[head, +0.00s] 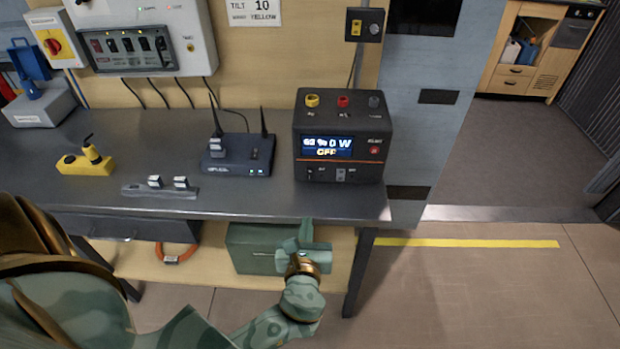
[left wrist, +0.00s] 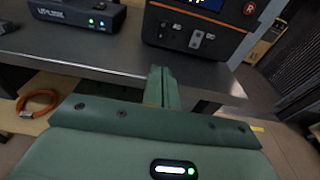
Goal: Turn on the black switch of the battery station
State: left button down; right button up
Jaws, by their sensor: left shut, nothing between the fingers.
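The battery station (head: 340,140) is a dark box on the right end of the grey bench, with its lit screen reading "0 W" and "OFF". Its front bottom edge carries several small switches, one black switch (head: 310,174) at left and a grey one in the middle (head: 341,174). My left gripper (head: 306,232) is shut and empty, in front of the bench edge, below and apart from the station. My right gripper is not in view.
The bench (head: 245,205) has a router (head: 237,155) with antennas left of the station, a power strip (head: 160,191) and a yellow plug block (head: 85,160). A green box (head: 262,250) and an orange cable coil (head: 176,257) lie on the shelf below. The floor at right is clear.

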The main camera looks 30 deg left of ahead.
aim_at(310, 178)
pick_arm(q)
jog(key=shift+r, duration=0.25)
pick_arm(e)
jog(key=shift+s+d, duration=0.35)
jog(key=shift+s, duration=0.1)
